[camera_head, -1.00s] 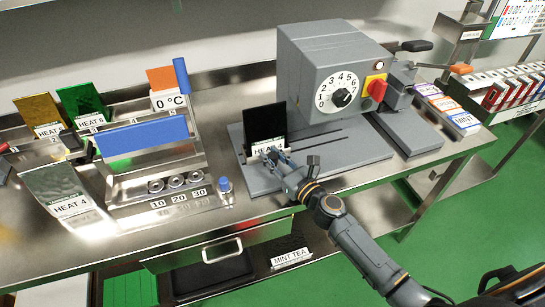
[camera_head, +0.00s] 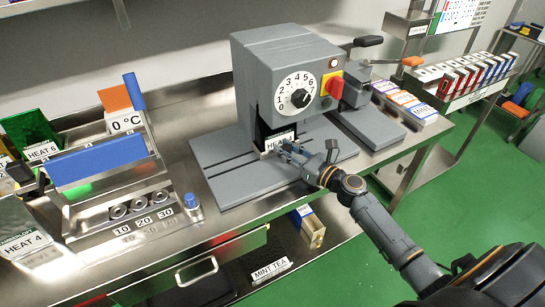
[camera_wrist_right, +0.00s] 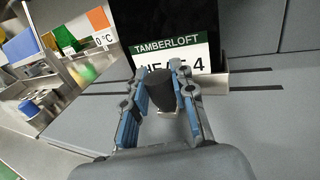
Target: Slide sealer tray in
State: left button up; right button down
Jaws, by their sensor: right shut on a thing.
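The grey sealer (camera_head: 285,75) stands on the bench with a numbered dial and a red knob. A black pouch (camera_head: 264,132) labelled HEAT 4 stands upright at the sealer's left face, partly under its head. The pouch also shows in the wrist view (camera_wrist_right: 190,22). It stands in a small metal sealer tray (camera_wrist_right: 222,80) that sits over the grooves of the grey base (camera_head: 225,180). My right gripper (camera_head: 284,150) is shut on the tray's dark round handle (camera_wrist_right: 162,92), in front of the pouch. My left gripper is not in view.
A metal rack with a blue panel (camera_head: 95,160) stands left of the base, with several round weights below it. A small blue-capped item (camera_head: 192,202) sits between them. Labelled boxes (camera_head: 410,107) lie right of the sealer. The base's front left is clear.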

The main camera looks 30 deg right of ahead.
jog(key=shift+d, duration=1.25)
jog(key=c, duration=1.4)
grip_release()
jog(key=shift+o, duration=0.2)
jog(key=shift+d, duration=0.15)
jog(key=shift+s, duration=0.25)
jog(key=v, duration=1.1)
jog(key=shift+s+d+r, duration=0.1)
jog(key=shift+s+d, duration=0.05)
jog(key=shift+s, duration=0.1)
